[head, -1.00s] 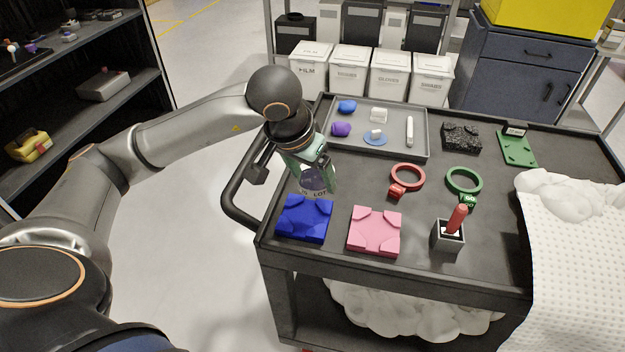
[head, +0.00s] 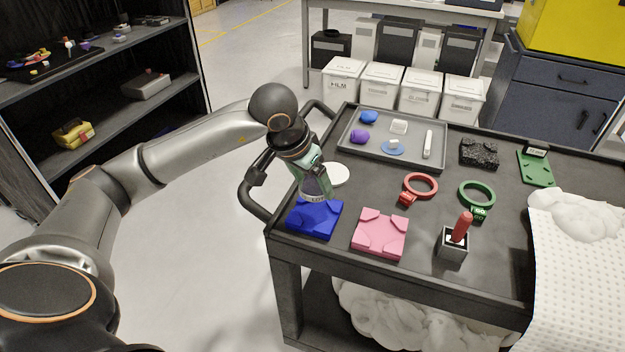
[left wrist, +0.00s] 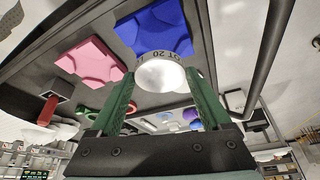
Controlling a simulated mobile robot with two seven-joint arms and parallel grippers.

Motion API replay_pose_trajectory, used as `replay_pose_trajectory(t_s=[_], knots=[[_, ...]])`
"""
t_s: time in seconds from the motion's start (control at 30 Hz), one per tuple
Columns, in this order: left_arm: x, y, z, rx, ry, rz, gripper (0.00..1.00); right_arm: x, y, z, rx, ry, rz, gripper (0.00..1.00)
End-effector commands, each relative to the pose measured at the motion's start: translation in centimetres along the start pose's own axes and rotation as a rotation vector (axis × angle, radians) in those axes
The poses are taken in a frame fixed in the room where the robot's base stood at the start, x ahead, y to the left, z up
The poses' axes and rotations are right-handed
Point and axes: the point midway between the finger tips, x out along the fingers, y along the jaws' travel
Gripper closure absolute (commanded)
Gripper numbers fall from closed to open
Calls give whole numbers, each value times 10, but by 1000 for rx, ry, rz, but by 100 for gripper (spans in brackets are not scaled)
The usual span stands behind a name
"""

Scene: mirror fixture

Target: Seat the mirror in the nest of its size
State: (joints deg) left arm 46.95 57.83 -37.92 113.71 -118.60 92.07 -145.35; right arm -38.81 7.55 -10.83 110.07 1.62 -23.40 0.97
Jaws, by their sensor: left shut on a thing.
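My left gripper (head: 316,186) has green fingers shut on a round mirror (left wrist: 160,76) with "LOT" lettering at its rim. In the head view it holds the mirror just over the back part of the blue nest (head: 314,219). I cannot tell whether the mirror touches the nest. The blue nest also shows in the left wrist view (left wrist: 158,30), beyond the mirror. The pink nest (head: 380,234) lies to the right of the blue one, empty. My right gripper is not in view.
A white disc (head: 335,174) lies behind the gripper. A red ring (head: 420,187), a green ring (head: 476,194) and a grey holder (head: 453,244) with a red-handled tool stand to the right. A grey tray (head: 440,160) with small items lies behind. Padded white sheeting (head: 590,260) covers the right end.

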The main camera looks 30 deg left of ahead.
Motion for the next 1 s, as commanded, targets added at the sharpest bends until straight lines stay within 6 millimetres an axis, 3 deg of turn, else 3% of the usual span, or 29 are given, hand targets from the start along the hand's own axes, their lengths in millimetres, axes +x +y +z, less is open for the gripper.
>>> replay_pose_trajectory(t_s=[0.5, 1.0], knots=[[46, 0, 19, 1, 0, 0, 82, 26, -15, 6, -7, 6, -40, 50], [49, 0, 20, 0, 1, 1, 82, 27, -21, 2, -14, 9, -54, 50]])
